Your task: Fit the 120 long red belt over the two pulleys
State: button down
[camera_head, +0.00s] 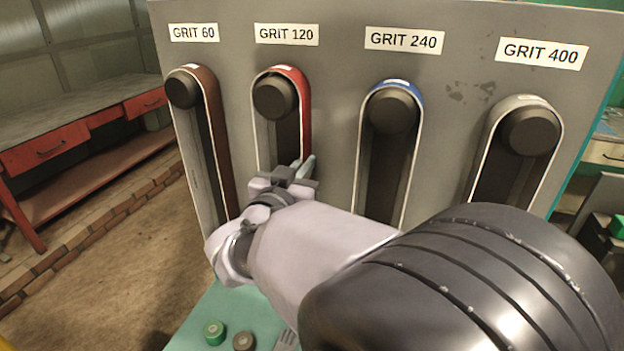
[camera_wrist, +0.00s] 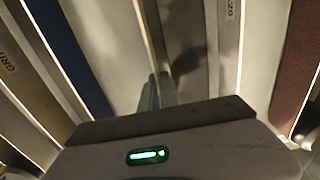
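The red belt (camera_head: 304,105) hangs in a long loop over a black round peg (camera_head: 275,97) under the GRIT 120 sign (camera_head: 286,34). My gripper (camera_head: 303,168) is at the belt's right strand, below the peg. In the wrist view my two fingertips (camera_wrist: 157,92) are close together, with the strand's thin bright edge running down to them. I cannot tell whether they are closed on the strand. My arm hides the belt's lower end. I cannot identify the two pulleys in either view.
On the grey board (camera_head: 340,70), a brown belt (camera_head: 212,110) hangs left; a blue-topped belt (camera_head: 403,88) and a grey belt (camera_head: 505,108) hang right. A green and a brown round thing (camera_head: 214,332) lie on the green surface below. A red-drawered bench (camera_head: 60,140) stands left.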

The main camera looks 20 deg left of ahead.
jog(key=s+b, duration=0.2)
jog(key=s, duration=0.8)
jog(key=shift+a, duration=0.4)
dwell(0.6)
